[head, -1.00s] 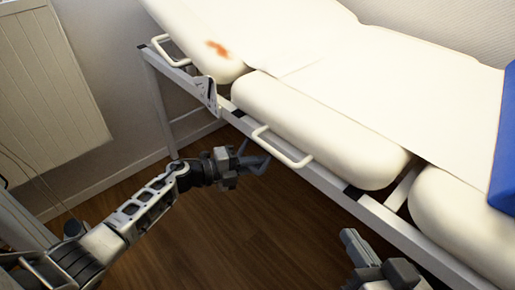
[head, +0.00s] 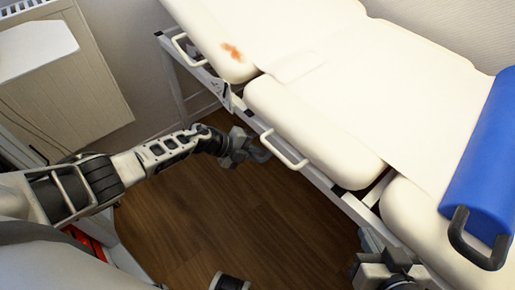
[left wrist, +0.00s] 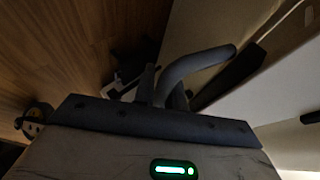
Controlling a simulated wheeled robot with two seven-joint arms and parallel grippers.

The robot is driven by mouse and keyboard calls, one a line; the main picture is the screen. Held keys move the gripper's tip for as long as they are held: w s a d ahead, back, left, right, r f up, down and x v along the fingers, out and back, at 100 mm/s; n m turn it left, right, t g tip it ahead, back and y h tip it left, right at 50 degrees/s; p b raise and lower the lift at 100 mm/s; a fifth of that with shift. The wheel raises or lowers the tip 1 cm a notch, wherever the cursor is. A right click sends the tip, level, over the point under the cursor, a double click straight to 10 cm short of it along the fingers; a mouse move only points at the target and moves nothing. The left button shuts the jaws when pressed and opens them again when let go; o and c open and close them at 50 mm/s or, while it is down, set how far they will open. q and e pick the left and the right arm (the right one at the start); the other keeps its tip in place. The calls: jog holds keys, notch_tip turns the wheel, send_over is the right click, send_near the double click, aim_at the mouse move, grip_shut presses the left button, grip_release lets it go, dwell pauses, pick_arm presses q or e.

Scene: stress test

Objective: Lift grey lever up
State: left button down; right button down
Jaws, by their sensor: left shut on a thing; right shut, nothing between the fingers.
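A white examination couch with a light metal frame (head: 322,183) runs diagonally across the head view. My left gripper (head: 261,154) is at its near side, low by the frame and just left of a white loop handle (head: 283,150). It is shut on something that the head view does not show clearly. In the left wrist view a curved grey bar (left wrist: 200,64), seemingly the grey lever, rises from the short dark fingers (left wrist: 160,90) and bends right. Its far end and mounting are not clear. My right gripper (head: 374,242) is shut and empty at the lower right, beside the frame.
A second white handle (head: 187,50) and a metal bracket (head: 226,94) are on the couch frame. A blue bolster (head: 487,150) with a dark handle lies on the couch at right. A white panel (head: 85,80) stands at left.

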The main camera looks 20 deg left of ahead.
pick_arm(q)
jog(key=shift+a, duration=0.1)
pick_arm(e)
jog(key=shift+r, duration=0.2)
pick_arm(q)
jog(key=c, duration=1.5)
grip_release()
jog(key=shift+o, duration=0.2)
jog(key=shift+r, duration=0.1)
pick_arm(e)
jog(key=shift+r, duration=0.1)
